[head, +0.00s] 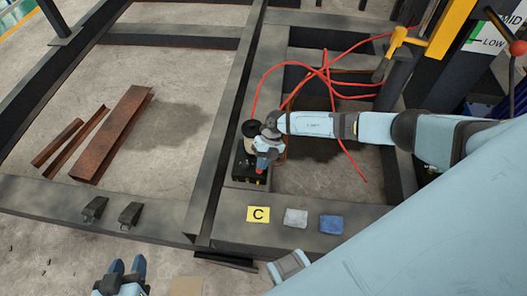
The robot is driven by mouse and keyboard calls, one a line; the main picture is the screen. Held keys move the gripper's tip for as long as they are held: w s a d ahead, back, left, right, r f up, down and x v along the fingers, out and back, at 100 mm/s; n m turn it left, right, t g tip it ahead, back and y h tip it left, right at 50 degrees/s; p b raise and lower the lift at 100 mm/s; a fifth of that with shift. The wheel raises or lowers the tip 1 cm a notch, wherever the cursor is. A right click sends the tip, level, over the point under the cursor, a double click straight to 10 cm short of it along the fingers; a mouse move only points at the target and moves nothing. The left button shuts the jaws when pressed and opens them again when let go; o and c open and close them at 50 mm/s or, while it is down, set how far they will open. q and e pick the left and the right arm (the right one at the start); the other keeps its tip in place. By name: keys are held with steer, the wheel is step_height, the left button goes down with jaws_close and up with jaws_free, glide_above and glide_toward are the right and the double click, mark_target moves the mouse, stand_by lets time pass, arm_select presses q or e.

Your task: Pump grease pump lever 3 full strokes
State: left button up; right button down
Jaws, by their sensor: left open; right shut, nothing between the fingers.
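The grease pump (242,168) is a small black unit with a dark round top. It sits on the dark steel beam near the middle of the head view, and a red hose rises from it. My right gripper (264,164) is shut and empty, directly over or against the pump. It hides part of the pump, and I cannot make out the lever or tell whether the fingers touch it. My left gripper (128,270) is open and empty at the bottom left, well away from the pump.
Loose red hoses (325,75) tangle behind the pump. Rusty steel pieces (115,132) lie on the floor at left. A yellow post (450,28) stands at back right.

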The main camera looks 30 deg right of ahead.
steer(key=shift+s+a+f, duration=0.2)
steer(key=shift+s+f, duration=0.1)
steer(key=shift+f, duration=0.25)
steer(key=shift+s+a+f, duration=0.1)
steer(key=shift+f, duration=0.05)
steer(key=shift+s+a+f, duration=0.15)
steer(key=shift+s+f, duration=0.05)
steer(key=shift+f, duration=0.35)
steer(key=shift+s+a+f+b, duration=0.3)
steer(key=shift+f+b, duration=0.1)
steer(key=shift+f, duration=0.1)
steer(key=shift+s+a+f, duration=0.1)
steer(key=shift+s+f, duration=0.1)
steer(key=shift+f, duration=0.45)
steer(key=shift+f+b, duration=0.1)
steer(key=shift+b, duration=0.2)
